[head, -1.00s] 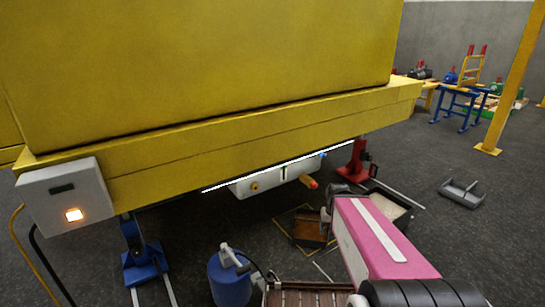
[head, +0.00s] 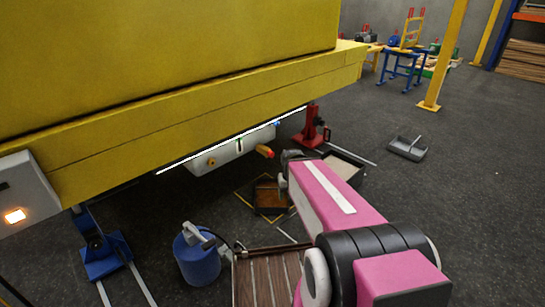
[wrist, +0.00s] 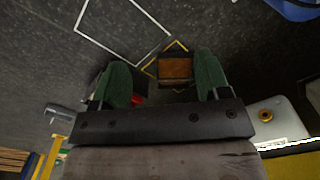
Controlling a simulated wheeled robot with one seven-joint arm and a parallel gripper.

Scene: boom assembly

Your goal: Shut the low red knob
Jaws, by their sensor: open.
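A white tank (head: 225,152) hangs under the yellow body. From it an orange fitting with a red end (head: 268,153) sticks out; I take this red end as the low red knob. My gripper (wrist: 163,75) is open in the wrist view, its two green fingers spread with nothing held between them. A small red piece (wrist: 137,100) shows beside the base of the left finger, partly hidden; I cannot tell whether it is the knob. In the head view my arm's far end is just right of the fitting, and the fingers cannot be made out.
The yellow body (head: 210,110) overhangs the tank. A red jack (head: 312,130) and a blue jack (head: 103,255) stand below it. A brown box (head: 268,195), a blue canister (head: 197,258) and a slatted board (head: 262,278) are on the floor. Open floor lies right, around a grey tray (head: 408,148).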

